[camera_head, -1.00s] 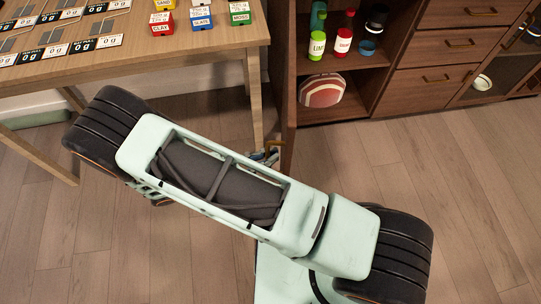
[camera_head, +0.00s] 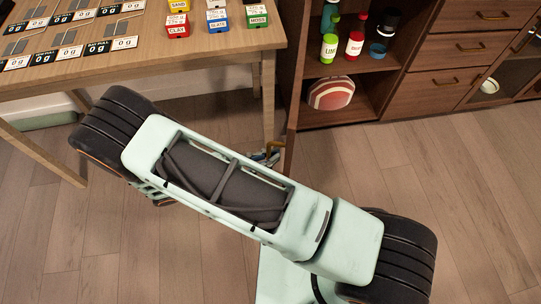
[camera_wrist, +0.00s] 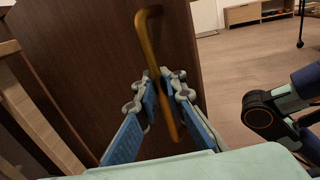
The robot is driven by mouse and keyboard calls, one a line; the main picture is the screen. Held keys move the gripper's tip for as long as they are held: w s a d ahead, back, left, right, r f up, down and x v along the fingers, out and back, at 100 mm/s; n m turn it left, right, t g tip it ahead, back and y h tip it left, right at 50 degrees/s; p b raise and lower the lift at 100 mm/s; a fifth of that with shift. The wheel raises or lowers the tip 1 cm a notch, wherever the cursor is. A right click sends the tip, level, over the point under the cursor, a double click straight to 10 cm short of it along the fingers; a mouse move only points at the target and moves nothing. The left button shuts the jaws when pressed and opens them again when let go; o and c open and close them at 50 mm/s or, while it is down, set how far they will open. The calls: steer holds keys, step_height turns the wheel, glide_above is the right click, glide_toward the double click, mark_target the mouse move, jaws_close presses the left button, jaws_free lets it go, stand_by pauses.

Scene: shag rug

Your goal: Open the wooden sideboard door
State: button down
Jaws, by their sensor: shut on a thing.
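The wooden sideboard (camera_head: 345,115) stands at the upper middle and right in the head view. Its left door (camera_head: 293,125) stands swung out, seen nearly edge-on, and the shelves behind it are exposed. In the wrist view the dark brown door (camera_wrist: 95,45) fills the upper left, with a bent brass handle (camera_wrist: 148,40) on it. My gripper (camera_wrist: 160,88) has its blue-padded fingers on both sides of the handle, shut on it. In the head view my gripper (camera_head: 266,157) is small and partly hidden by my arm, at the door's lower end.
A wooden table (camera_head: 150,75) with labelled cards and coloured blocks stands left of the door, its leg close to my gripper. Floor at the right is clear.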

steer(key=shift+s+f, duration=0.15)
steer(key=shift+s, duration=0.05)
steer(key=c, duration=2.1)
jaws_free()
steer(key=shift+w, duration=0.1)
steer(key=shift+a, duration=0.1)
steer(key=v, duration=1.2)
